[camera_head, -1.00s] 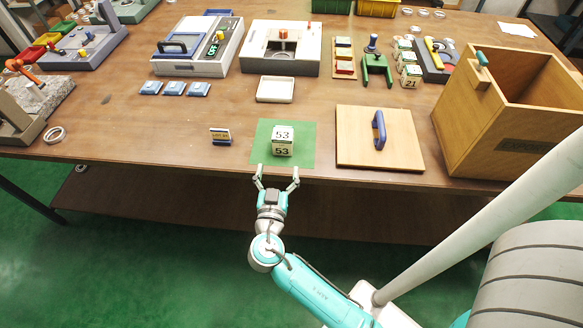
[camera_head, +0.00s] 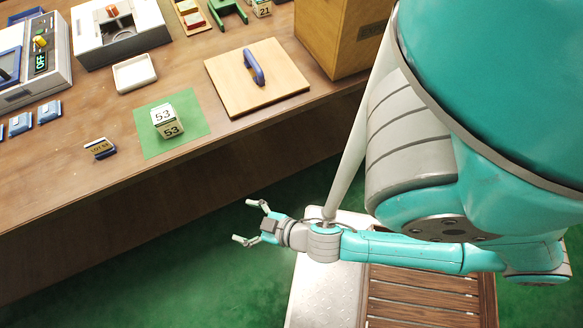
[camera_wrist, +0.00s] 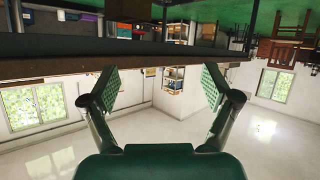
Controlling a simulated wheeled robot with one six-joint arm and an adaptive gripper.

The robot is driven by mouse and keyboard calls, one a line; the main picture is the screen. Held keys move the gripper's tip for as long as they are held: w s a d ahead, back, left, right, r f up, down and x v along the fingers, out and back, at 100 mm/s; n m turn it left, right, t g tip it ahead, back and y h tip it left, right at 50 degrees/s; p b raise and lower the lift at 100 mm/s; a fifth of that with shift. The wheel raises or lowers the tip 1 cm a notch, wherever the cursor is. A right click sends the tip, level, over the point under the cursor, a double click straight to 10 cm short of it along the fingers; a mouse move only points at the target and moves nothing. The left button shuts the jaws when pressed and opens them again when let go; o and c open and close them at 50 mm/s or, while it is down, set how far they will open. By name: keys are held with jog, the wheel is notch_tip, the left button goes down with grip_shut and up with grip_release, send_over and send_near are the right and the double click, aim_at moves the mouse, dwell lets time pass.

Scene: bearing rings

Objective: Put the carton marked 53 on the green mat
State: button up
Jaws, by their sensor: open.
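The carton marked 53 (camera_head: 166,121) is a small whitish box with 53 on its top and on its side. It stands upright on the green mat (camera_head: 195,118), near the mat's middle, on the brown table. My gripper (camera_head: 246,221) is open and empty, below and to the right of the mat in the head view, over the green floor and clear of the table. In the wrist view my two fingers (camera_wrist: 160,90) are spread apart with nothing between them. The carton cannot be made out in the wrist view.
A white tray (camera_head: 134,73) lies behind the mat. Bare table (camera_head: 60,185) shows at front left.

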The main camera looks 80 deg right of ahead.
jog(key=s+a+r+t+y, duration=0.2)
jog(key=s+a+r, duration=0.1)
jog(key=s+r, duration=0.9)
jog(key=shift+s+r+n, duration=0.2)
jog(key=shift+s+n, duration=0.05)
jog(key=shift+n, duration=0.05)
